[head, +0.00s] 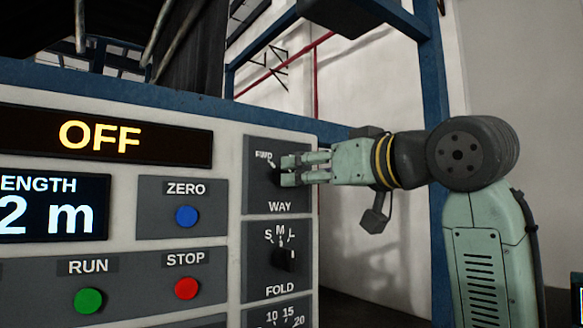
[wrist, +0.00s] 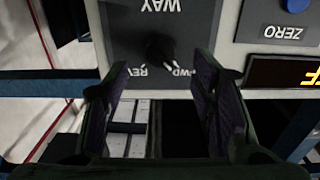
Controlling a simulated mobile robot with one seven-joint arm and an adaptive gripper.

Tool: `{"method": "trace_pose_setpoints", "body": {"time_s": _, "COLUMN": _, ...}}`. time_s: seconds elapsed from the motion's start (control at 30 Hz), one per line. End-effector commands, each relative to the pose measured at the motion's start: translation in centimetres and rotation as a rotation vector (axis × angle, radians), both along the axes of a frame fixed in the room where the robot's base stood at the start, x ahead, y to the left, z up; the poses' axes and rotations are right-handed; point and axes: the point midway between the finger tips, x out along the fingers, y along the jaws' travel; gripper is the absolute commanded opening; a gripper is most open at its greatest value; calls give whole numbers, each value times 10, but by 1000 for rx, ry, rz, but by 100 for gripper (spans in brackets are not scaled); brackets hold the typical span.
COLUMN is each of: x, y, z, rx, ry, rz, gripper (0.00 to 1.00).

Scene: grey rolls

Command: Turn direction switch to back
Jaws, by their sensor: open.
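The direction switch is a dark knob on the panel marked WAY (head: 280,207). In the head view the knob (head: 273,174) is partly hidden behind my fingertips, and its pointer leans up-left toward the FWD label. The REV label is hidden there. My gripper (head: 287,170) is open and level, with its fingertips at the front of the knob. In the upside-down wrist view the knob (wrist: 160,48) lies between the lines of the two spread fingers of my gripper (wrist: 160,66), with REV to its left and FWD to its right. I cannot tell whether a finger touches it.
Below is the FOLD knob (head: 284,260). To the left are the blue ZERO button (head: 187,217), red STOP button (head: 187,288), green RUN button (head: 88,300) and a lit OFF display (head: 100,136). A blue frame post (head: 437,240) stands behind my arm.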

Motion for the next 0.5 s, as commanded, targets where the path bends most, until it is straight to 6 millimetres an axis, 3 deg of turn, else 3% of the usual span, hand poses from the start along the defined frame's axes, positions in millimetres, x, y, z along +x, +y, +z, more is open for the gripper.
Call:
{"method": "trace_pose_setpoints", "body": {"time_s": 0.2, "x": 30, "y": 21, "z": 2, "rx": 0, "ry": 1, "rz": 0, "gripper": 52}}
{"method": "trace_pose_setpoints", "body": {"time_s": 0.5, "x": 42, "y": 31, "z": 0, "rx": 0, "ry": 0, "rz": 1, "gripper": 52}}
